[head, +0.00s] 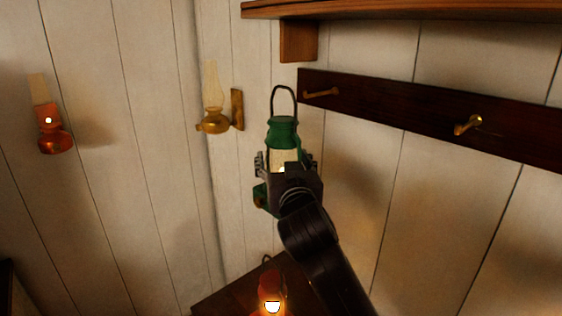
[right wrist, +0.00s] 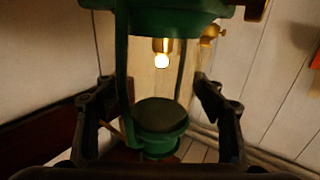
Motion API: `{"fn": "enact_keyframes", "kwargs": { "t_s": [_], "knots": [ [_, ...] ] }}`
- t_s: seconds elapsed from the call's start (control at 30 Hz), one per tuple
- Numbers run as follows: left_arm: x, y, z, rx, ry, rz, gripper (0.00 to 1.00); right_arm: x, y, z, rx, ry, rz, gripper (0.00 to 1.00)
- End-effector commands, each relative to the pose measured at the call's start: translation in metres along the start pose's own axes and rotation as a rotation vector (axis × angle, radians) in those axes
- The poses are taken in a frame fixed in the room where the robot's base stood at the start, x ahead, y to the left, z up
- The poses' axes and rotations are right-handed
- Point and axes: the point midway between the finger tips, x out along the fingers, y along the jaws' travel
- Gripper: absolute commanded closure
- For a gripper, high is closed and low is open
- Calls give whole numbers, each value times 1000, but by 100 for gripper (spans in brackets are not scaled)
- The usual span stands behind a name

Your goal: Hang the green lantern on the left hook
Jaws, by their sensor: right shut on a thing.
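The green lantern (head: 284,131) is upright in the head view, with its dark wire bail standing up above the cap. My right gripper (head: 286,164) is shut on the lantern, its fingers on both sides of the body; my arm hides part of the lower half. The right wrist view shows the lantern's green frame and base (right wrist: 160,118) between the fingers (right wrist: 152,88). The left brass hook (head: 321,93) is on the dark wall board, just right of the bail's top in the picture. Their gap in depth cannot be told. My left gripper is not in view.
The right brass hook (head: 468,124) is further along the dark board (head: 400,102). A wooden shelf (head: 400,10) overhangs above. Two oil lamps, brass (head: 213,122) and copper (head: 53,140), are on the left walls. A lit red lantern (head: 270,288) stands on a wooden surface below.

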Motion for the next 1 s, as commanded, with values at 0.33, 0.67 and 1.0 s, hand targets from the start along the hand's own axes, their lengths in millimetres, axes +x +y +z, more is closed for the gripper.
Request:
{"fn": "enact_keyframes", "kwargs": {
  "t_s": [0.33, 0.67, 1.0],
  "knots": [
    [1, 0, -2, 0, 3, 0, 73, 10, 16, -4, -1, 11, 0, 94],
    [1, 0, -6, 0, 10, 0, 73, 20, 30, -2, -1, 11, 0, 94],
    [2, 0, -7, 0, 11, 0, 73, 29, 45, -1, 0, 11, 0, 94]
  ]
}}
